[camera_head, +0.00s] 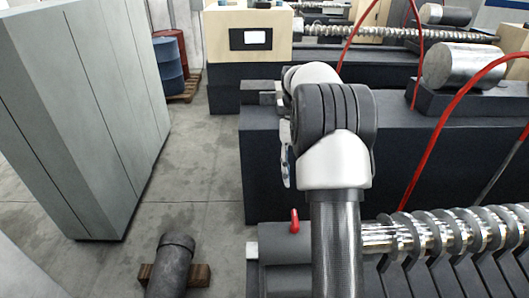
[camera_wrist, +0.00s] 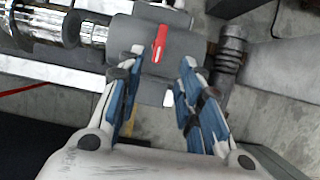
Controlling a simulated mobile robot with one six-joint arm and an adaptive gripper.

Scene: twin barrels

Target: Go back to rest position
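My gripper (camera_wrist: 160,72) is open in the wrist view, its two blue-padded fingers spread apart with nothing between them. Beyond the fingertips lies a grey machine block with a red lever (camera_wrist: 160,43), which appears between the fingertips. I cannot tell the distance between them. In the head view my arm reaches forward over the machine, and its links hide most of the gripper. The same red lever (camera_head: 295,221) stands upright there, just left of my arm. No separate object marks a rest position.
Shiny screws (camera_head: 450,232) lie in the dark machine right of my arm. Red hoses (camera_head: 435,115) arch at the right. A grey cabinet (camera_head: 85,110) stands left, and a dark cylinder (camera_head: 172,268) lies on wooden blocks. Bare floor (camera_head: 195,180) runs between cabinet and machines.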

